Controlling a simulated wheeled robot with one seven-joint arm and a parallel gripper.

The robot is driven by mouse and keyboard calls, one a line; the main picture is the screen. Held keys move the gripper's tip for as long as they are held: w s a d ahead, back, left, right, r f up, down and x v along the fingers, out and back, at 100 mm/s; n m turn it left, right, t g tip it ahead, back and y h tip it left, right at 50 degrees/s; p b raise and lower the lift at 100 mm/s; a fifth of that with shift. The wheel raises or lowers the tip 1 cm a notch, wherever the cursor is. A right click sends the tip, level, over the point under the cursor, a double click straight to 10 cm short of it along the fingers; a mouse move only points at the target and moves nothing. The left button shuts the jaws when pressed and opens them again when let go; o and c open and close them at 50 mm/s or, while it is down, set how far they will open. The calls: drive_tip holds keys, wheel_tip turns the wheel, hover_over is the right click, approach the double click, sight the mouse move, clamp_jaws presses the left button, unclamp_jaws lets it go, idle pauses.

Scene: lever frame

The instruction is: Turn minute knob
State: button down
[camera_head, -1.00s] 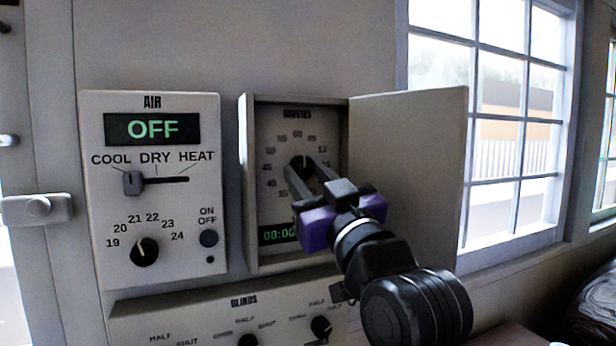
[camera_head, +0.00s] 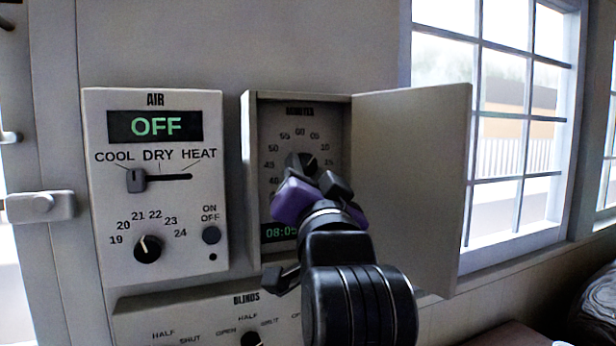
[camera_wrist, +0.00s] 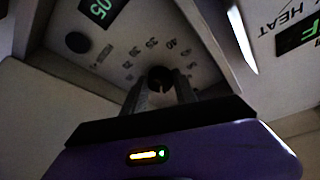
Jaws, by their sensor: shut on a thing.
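The display (camera_head: 279,231) below reads about 08:05, partly hidden by my gripper. My gripper (camera_wrist: 160,86) is shut on the knob, with one finger on each side of it in the wrist view. In the head view my purple gripper body covers the fingers and the lower right of the dial.
The box's door (camera_head: 410,180) stands open to the right, close to my arm. The AIR panel (camera_head: 153,275) is on the left, reading OFF. The BLINDS panel (camera_head: 190,310) with small knobs lies below. A window (camera_head: 500,140) is at the right.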

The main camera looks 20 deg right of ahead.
drive_tip(key=shift+a+r+m+g+h+b, duration=0.15)
drive_tip(key=shift+m+g+h+b, duration=0.35)
drive_tip(key=shift+m, duration=1.45)
drive_tip(key=shift+a+r+m+g+h+b, duration=0.15)
drive_tip(key=shift+m+g, duration=0.7)
drive_tip(key=shift+m, duration=1.05)
drive_tip(key=shift+r+m+g+h+b, duration=0.1)
drive_tip(key=shift+m+g+h+b, duration=0.4)
drive_tip(key=shift+m, duration=1.45)
drive_tip(key=c, duration=1)
unclamp_jaws()
drive_tip(key=shift+o, duration=0.2)
drive_tip(key=b+v, duration=0.1)
drive_tip(key=v, duration=0.6)
drive_tip(key=shift+s, duration=0.35)
